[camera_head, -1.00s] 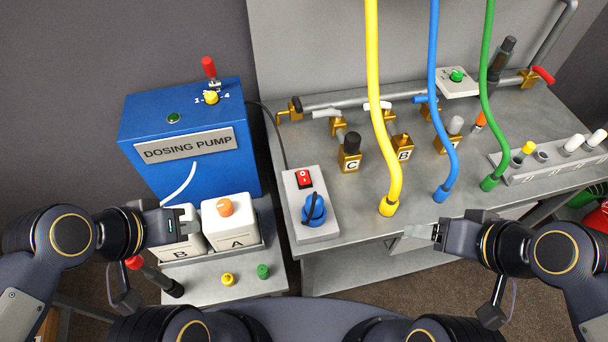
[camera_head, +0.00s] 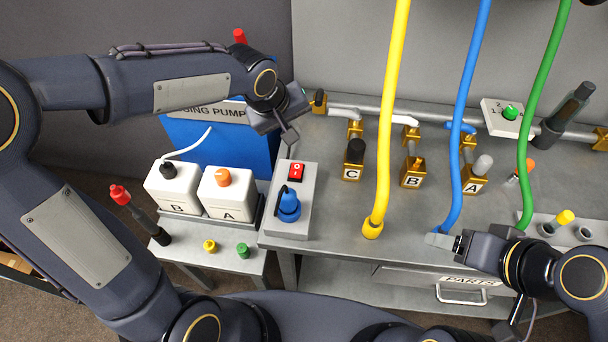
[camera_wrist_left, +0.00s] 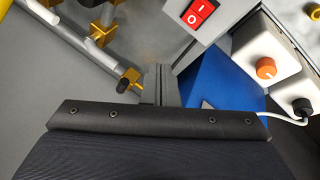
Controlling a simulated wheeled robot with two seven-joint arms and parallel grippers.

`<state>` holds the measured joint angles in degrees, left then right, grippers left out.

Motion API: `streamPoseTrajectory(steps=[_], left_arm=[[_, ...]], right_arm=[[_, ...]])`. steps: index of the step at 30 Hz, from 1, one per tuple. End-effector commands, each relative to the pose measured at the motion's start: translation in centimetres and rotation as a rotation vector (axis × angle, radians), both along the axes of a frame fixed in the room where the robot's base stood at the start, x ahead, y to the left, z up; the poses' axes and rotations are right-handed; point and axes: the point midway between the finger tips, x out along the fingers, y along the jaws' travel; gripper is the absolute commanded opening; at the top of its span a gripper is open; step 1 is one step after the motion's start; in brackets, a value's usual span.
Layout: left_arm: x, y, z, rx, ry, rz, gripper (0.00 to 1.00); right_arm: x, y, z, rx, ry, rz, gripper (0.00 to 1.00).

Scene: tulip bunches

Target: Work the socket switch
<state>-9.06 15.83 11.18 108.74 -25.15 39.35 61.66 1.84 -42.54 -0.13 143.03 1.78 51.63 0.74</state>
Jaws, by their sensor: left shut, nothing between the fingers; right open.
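The socket box (camera_head: 304,219) is a light grey block on the metal bench's left end. Its red rocker switch (camera_head: 296,172), marked with a line and a circle, sits at the far end; the switch also shows in the left wrist view (camera_wrist_left: 199,13). A blue plug (camera_head: 288,206) with a black cable sits in the near end. My left gripper (camera_head: 291,137) is above and beyond the switch, apart from it. It is shut and empty; its fingers also show in the left wrist view (camera_wrist_left: 160,84). My right gripper (camera_head: 448,243) is open and empty by the bench's front edge.
The blue dosing pump (camera_head: 218,148) stands left of the bench, partly hidden by my left arm. White canisters B (camera_head: 172,190) and A (camera_head: 226,194) stand before it. Yellow (camera_head: 384,140), blue (camera_head: 462,130) and green (camera_head: 535,120) hoses hang over the bench. Brass valves stand behind.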

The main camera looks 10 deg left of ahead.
Motion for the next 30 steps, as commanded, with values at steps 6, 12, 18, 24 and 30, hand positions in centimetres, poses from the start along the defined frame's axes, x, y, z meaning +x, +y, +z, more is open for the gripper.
streamPoseTrajectory(steps=[6, 12, 18, 24, 30], left_arm=[[0.6, -0.8, -0.4, -0.009, 0.005, 0.011, 0.0], [0.6, -0.7, -0.4, -0.008, 0.005, 0.01, 0.0], [0.3, -0.7, -1.3, -0.007, 0.006, 0.01, 0.0], [-0.7, -0.7, -3.9, -0.007, 0.006, 0.009, 0.0], [-1.8, -0.7, -6.5, -0.007, 0.006, 0.009, 0.0]], right_arm=[[0.0, 0.0, -0.1, 0.0, 0.0, 0.0, 0.66], [0.0, 0.0, -0.1, 0.0, 0.0, 0.0, 0.66], [0.0, 0.0, -0.8, 0.0, 0.0, 0.0, 0.66], [0.0, 0.0, -2.7, 0.0, 0.0, 0.0, 0.66], [0.0, 0.0, -4.4, 0.0, 0.0, 0.0, 0.66]])
